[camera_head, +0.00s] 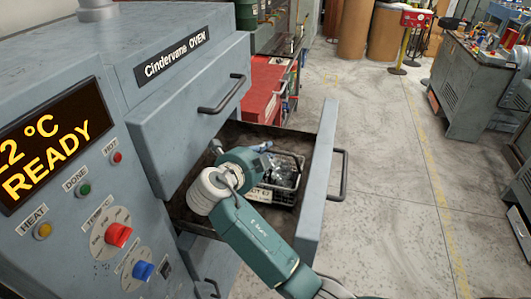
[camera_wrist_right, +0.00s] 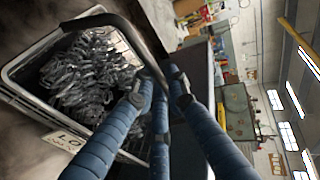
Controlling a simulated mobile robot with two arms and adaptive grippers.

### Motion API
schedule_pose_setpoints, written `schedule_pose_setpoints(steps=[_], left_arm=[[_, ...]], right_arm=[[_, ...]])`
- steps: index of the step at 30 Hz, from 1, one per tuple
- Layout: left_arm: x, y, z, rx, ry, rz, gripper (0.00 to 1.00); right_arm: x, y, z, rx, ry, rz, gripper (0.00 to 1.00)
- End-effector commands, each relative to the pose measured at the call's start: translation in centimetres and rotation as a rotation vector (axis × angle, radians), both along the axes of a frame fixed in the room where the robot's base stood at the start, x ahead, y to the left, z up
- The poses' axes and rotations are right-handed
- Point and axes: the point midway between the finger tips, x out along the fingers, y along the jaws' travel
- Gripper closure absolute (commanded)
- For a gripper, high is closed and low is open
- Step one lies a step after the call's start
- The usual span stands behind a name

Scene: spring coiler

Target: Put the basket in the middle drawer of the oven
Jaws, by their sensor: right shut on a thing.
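The basket (camera_head: 285,194) is a dark wire basket with a pale lot label, inside the open middle drawer (camera_head: 318,180) of the grey oven (camera_head: 150,95). In the right wrist view the basket (camera_wrist_right: 22,73) is filled with dark coiled springs (camera_wrist_right: 90,75) and has a dark arched handle (camera_wrist_right: 120,22). My right gripper (camera_wrist_right: 163,85) is shut on this handle. In the head view my right arm reaches over the drawer, and the gripper (camera_head: 263,148) is partly hidden at the basket's far side. I cannot tell if the basket touches the drawer floor. My left gripper is not in view.
The drawer above (camera_head: 205,110) is closed, overhanging the open drawer's inner side. The open drawer's front has a bar handle (camera_head: 343,175). A red cabinet (camera_head: 262,95) stands behind. Open floor (camera_head: 385,150) lies to the right, with a cluttered workbench (camera_head: 460,85) beyond.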

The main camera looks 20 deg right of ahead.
Motion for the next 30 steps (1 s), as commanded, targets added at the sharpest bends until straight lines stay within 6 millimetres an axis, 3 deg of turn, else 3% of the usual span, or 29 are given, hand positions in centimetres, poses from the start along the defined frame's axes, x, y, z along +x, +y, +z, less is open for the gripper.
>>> schedule_pose_setpoints(steps=[14, 15, 17, 30], left_arm=[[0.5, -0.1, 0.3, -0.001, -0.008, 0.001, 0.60], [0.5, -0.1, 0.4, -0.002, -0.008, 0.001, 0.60], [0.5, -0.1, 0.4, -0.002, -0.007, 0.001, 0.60], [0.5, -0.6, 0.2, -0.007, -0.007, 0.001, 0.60]], right_arm=[[0.1, 0.0, -1.2, -0.001, -0.010, 0.002, 1.00], [0.0, 0.0, -1.4, 0.000, -0.003, 0.000, 0.79], [0.0, 0.0, -1.4, 0.000, -0.002, 0.001, 0.68], [0.3, -0.3, -1.2, 0.000, -0.003, 0.002, 0.68]])
